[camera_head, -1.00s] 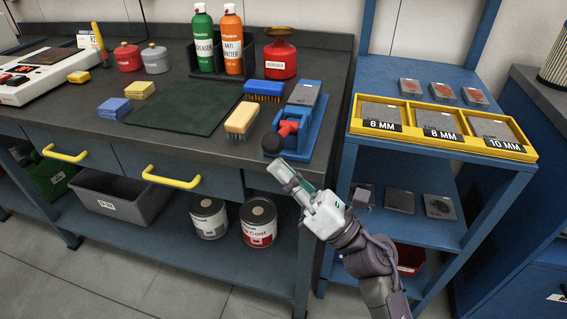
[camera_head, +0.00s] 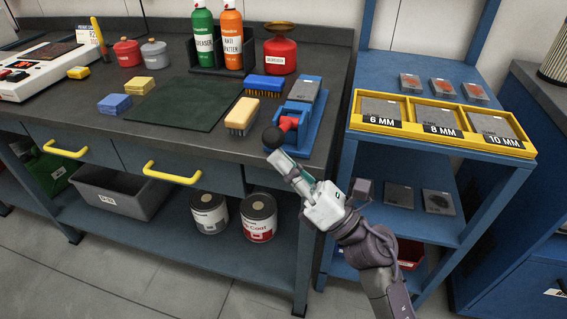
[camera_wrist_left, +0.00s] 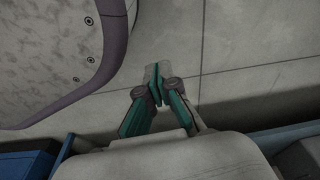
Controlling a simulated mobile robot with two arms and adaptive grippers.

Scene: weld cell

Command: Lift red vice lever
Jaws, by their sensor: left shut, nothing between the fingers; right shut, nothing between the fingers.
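A blue vice (camera_head: 308,112) with a grey top stands at the right front corner of the dark workbench. My right gripper (camera_head: 279,160) is shut and empty in the head view. Its fingertips are just below the knob, by the bench's front edge; I cannot tell whether they touch it. My left gripper (camera_wrist_left: 158,88) shows in the left wrist view, shut and empty above the grey floor, away from the vice.
A yellow-handled brush (camera_head: 242,116) and a blue brush (camera_head: 265,85) lie left of the vice. A red flask (camera_head: 280,55) stands behind. A blue rack with a yellow plate tray (camera_head: 440,142) stands close on the right. A green mat (camera_head: 185,103) covers the bench middle.

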